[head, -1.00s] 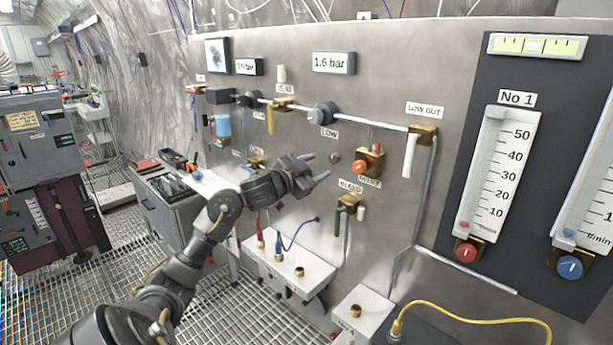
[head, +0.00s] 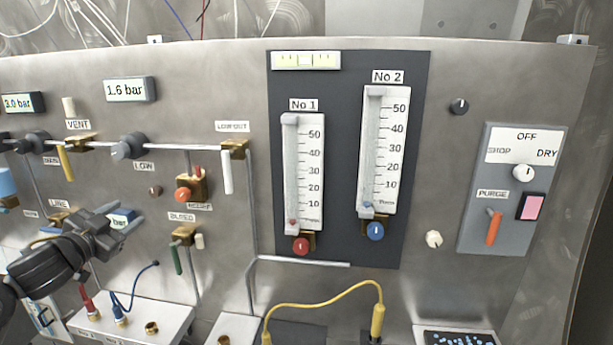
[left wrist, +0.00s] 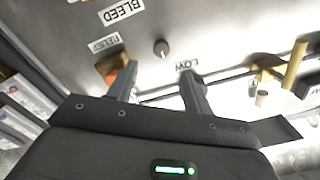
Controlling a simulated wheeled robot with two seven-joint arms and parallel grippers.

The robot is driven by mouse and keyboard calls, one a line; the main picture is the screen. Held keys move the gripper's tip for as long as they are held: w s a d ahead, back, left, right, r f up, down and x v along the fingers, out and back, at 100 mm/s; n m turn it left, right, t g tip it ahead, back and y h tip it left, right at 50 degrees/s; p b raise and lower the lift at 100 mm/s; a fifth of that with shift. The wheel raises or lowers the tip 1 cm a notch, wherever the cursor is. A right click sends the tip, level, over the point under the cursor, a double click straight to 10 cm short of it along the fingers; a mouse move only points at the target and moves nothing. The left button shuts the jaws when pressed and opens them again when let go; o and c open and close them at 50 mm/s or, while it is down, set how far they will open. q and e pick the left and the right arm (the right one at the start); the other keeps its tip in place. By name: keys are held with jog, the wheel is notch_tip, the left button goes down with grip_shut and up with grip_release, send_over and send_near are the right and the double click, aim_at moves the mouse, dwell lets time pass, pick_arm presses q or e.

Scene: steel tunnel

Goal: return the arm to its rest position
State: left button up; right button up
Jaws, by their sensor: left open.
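My left arm (head: 45,268) comes in from the left edge of the head view. Its gripper (head: 122,215) is open and empty, in front of the steel panel below the LOW regulator knob (head: 128,146). The orange relief knob (head: 183,194) is to the right of the gripper in the head view. In the left wrist view the two fingers (left wrist: 158,80) stand apart with nothing between them, pointing at the panel near the LOW and BLEED labels. My right gripper is not in view.
The panel carries valves, pipes, the No 1 (head: 302,170) and No 2 (head: 384,150) flow gauges and a PURGE box (head: 511,190) at right. Below, a white socket block (head: 135,325) has red and blue leads, and a yellow cable (head: 325,303) arches up. A tray of blue bits (head: 458,339) is at lower right.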

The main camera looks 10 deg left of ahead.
pick_arm(q)
jog(key=s+d+f+n+g, duration=0.1)
jog(key=s+d+f+g, duration=0.15)
jog(key=f, duration=0.55)
jog(key=s+d+f+n+g+y, duration=0.15)
jog(key=d+f, duration=0.25)
jog(key=f, duration=0.4)
jog(key=s+d+f+g, duration=0.1)
jog(key=s+d+f, duration=0.25)
jog(key=f, duration=0.45)
jog(key=s+d+f+n+g+h, duration=0.1)
jog(key=s+d+f+g, duration=0.2)
jog(key=s+d+f, duration=0.4)
jog(key=s+d+f+g+h, duration=0.1)
jog(key=s+d+f+g, duration=0.3)
jog(key=s, duration=0.6)
jog(key=s+d+f+n+g, duration=0.1)
jog(key=s+d+f+g, duration=0.2)
jog(key=s+d+f, duration=0.35)
notch_tip(320, 180, down, 22)
jog(key=s, duration=0.3)
jog(key=s+a+f+g, duration=0.2)
jog(key=s+a+f, duration=0.1)
jog(key=s+f, duration=1.3)
jog(key=shift+s+f+m, duration=0.3)
jog(key=shift+f+m, duration=0.05)
jog(key=shift+f, duration=0.45)
